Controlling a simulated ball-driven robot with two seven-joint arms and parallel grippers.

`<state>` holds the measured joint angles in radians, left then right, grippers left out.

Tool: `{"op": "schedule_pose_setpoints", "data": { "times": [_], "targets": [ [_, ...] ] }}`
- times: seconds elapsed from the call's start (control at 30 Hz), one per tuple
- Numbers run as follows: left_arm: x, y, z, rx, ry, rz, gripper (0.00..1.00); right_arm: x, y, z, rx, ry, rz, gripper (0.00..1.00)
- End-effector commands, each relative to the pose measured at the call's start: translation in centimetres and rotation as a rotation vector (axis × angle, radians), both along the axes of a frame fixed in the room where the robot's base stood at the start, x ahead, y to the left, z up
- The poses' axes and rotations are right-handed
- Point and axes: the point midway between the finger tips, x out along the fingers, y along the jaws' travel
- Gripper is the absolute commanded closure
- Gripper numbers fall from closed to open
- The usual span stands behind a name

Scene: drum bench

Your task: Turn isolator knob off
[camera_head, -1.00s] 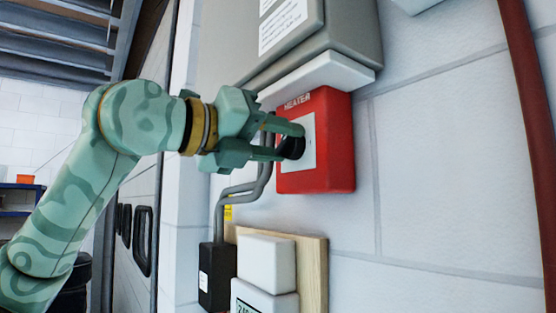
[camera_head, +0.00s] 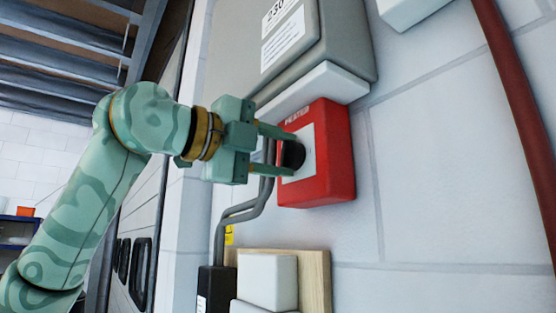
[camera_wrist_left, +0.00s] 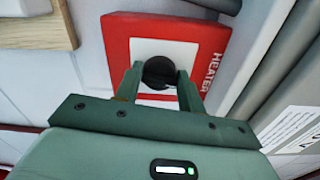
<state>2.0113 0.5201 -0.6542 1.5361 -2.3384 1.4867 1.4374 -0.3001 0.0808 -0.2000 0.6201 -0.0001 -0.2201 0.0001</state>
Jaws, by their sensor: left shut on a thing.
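The red isolator box (camera_head: 333,160), lettered HEATER, is fixed to the wall with a pale plate on its front. Its black round knob (camera_head: 293,154) sticks out from that plate. My left gripper (camera_head: 285,152) has its two fingers on either side of the knob and is shut on it. In the left wrist view the knob (camera_wrist_left: 158,72) sits between the fingertips, with the red box (camera_wrist_left: 118,45) around it. The knob's pointer position cannot be made out. My right gripper is not in view.
A grey cabinet (camera_head: 345,45) with a white label is above the box. Grey conduits (camera_head: 240,212) run down beside it to a black box (camera_head: 212,285). A wooden board (camera_head: 315,280) with white units is below. A red pipe (camera_head: 515,90) runs down the right; the wall between is clear.

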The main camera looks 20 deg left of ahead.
Motion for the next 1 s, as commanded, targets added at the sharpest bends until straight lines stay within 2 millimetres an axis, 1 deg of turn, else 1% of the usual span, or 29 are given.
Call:
{"op": "schedule_pose_setpoints", "data": {
  "times": [0.3,0.8,0.83,0.87,0.9,1.0],
  "targets": [
    [0.07,0.11,-0.04,-0.083,0.063,0.003,0.84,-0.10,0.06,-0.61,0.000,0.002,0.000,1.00],
    [0.05,0.10,-0.01,-0.095,0.073,0.003,0.84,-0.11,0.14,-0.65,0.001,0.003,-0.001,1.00],
    [0.05,0.10,-0.01,-0.095,0.073,0.003,0.55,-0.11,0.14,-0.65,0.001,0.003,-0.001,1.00],
    [0.06,0.10,-0.02,-0.095,0.073,0.003,0.47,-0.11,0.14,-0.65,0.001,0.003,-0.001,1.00],
    [0.06,0.09,-0.03,-0.095,0.073,0.003,0.40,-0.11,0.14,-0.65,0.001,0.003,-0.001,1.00],
    [0.05,0.07,-0.04,-0.095,0.074,0.002,0.40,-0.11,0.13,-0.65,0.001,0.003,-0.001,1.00]
  ]
}}
